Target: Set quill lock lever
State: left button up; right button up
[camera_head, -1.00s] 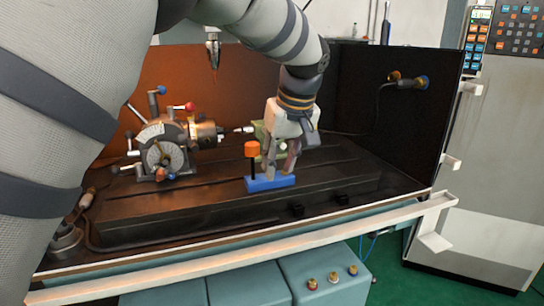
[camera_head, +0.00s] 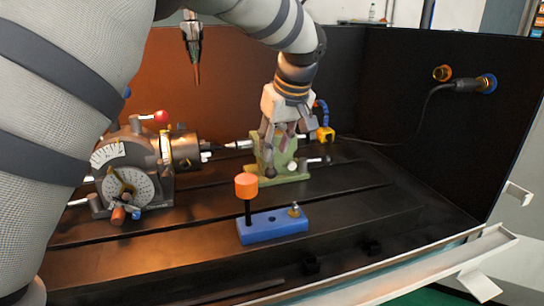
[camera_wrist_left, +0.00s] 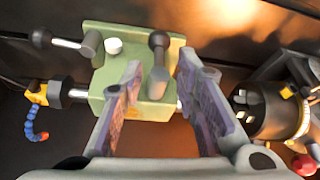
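The green tailstock (camera_head: 285,168) stands on the slotted bed in the head view, partly hidden by my left gripper (camera_head: 277,148). In the left wrist view the tailstock (camera_wrist_left: 155,108) fills the middle. A dark lever with a round knob (camera_wrist_left: 158,62) on its top lies between the spread fingers of my left gripper (camera_wrist_left: 160,66). It looks like the quill lock lever. The fingers are open, and I see no clear contact with the lever. Another knobbed lever (camera_wrist_left: 62,42) sticks out at the tailstock's left, beside a white round button (camera_wrist_left: 113,46). My right gripper is not in view.
A blue block (camera_head: 272,229) with an orange-topped post (camera_head: 246,186) and a small metal pin (camera_head: 294,210) sits in front. The indexing head (camera_head: 130,170) and chuck (camera_head: 182,150) stand left. A pointed tool (camera_head: 194,48) hangs above. A blue hose (camera_wrist_left: 32,125) is near the tailstock.

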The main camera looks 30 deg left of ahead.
pick_arm(q)
jog(key=x, duration=0.4)
jog(key=shift+w+a+f, duration=0.1)
jog(key=shift+w+f, duration=0.05)
jog(key=shift+f, duration=0.1)
grip_shut()
